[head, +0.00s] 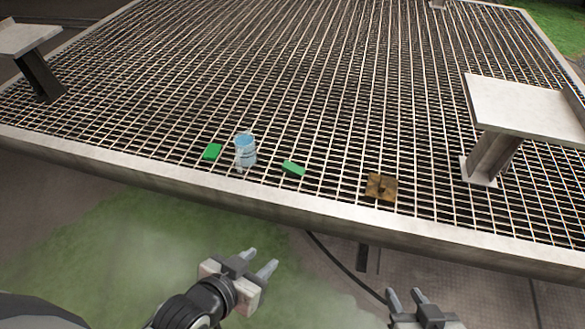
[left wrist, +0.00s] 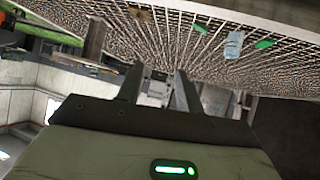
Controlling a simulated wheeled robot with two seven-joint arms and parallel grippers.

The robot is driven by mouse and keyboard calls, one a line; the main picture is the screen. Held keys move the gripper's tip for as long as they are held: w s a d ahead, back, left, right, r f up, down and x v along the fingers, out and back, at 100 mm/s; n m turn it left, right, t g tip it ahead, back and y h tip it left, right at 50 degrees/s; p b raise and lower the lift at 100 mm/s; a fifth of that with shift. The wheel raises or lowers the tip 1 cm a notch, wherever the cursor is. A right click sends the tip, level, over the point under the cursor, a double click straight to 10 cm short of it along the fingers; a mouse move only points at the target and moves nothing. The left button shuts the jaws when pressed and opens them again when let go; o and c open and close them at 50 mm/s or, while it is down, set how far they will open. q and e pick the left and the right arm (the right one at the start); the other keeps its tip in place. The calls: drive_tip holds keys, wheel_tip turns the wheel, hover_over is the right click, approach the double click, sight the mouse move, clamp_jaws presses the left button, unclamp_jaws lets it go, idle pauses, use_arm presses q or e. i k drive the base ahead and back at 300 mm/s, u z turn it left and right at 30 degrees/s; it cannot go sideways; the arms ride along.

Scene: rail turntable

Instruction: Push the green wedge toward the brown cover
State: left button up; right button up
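Two small green pieces lie on the metal grating. One green piece (head: 293,168) lies between the clear bottle and the brown cover (head: 381,187); the other green piece (head: 212,151) lies left of the bottle. I cannot tell for sure which is the wedge. Both also show in the left wrist view, the nearer-to-cover one (left wrist: 200,25) and the other (left wrist: 265,43), with the brown cover (left wrist: 141,14) further left. My left gripper (head: 261,262) is open and empty, in front of the platform edge. My right gripper (head: 406,294) is open and empty, below the cover in the picture.
A raised metal rim (head: 280,204) runs along the platform's near edge. A metal stand (head: 525,105) rises at the right, another (head: 30,40) at the far left. The grating behind is clear.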

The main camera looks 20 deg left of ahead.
sight(288, 166)
drive_tip(key=u, duration=0.4)
drive_tip(key=i, duration=1.25)
drive_tip(key=z, duration=0.5)
